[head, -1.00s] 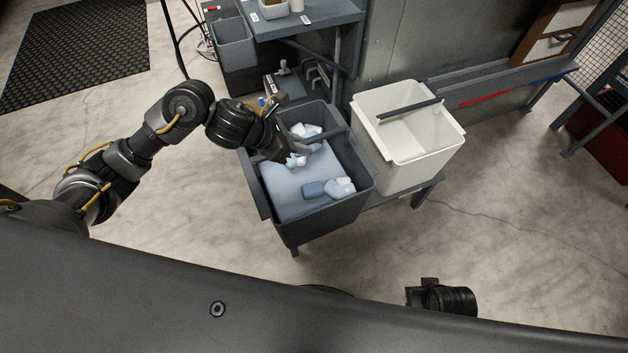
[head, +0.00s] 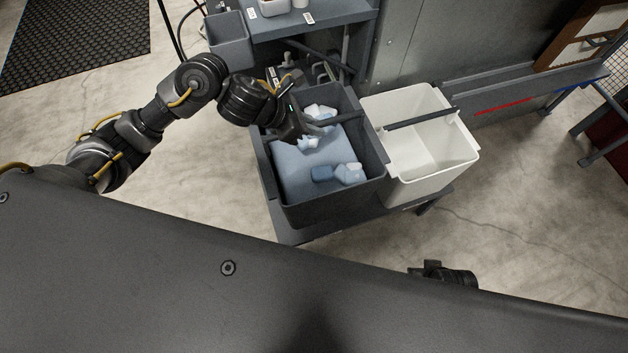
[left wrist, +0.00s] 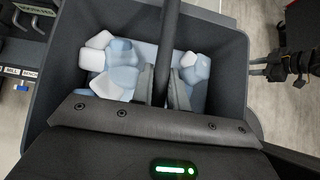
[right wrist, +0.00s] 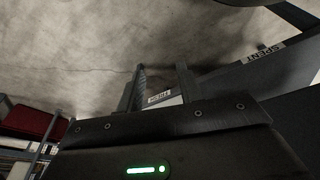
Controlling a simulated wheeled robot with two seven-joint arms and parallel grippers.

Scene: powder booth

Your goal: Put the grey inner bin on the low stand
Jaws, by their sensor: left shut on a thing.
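The grey inner bin (head: 333,208) is upright in the head view, with pale blue powder and several white and blue lumps inside. It also fills much of the left wrist view (left wrist: 232,65). My left gripper (head: 303,130) is over it, shut on the dark bar across its top; the bar runs between the fingers in the left wrist view (left wrist: 163,92). A low dark stand (head: 300,236) shows below the bin. I cannot tell whether the bin touches it. My right gripper (right wrist: 160,88) is open and empty over the floor side.
A white bin (head: 437,150) with a dark bar stands close beside the grey bin on its right. A grey shelf (head: 335,14) and another grey bin (head: 230,38) are behind. A wall panel (head: 412,45) stands at the back.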

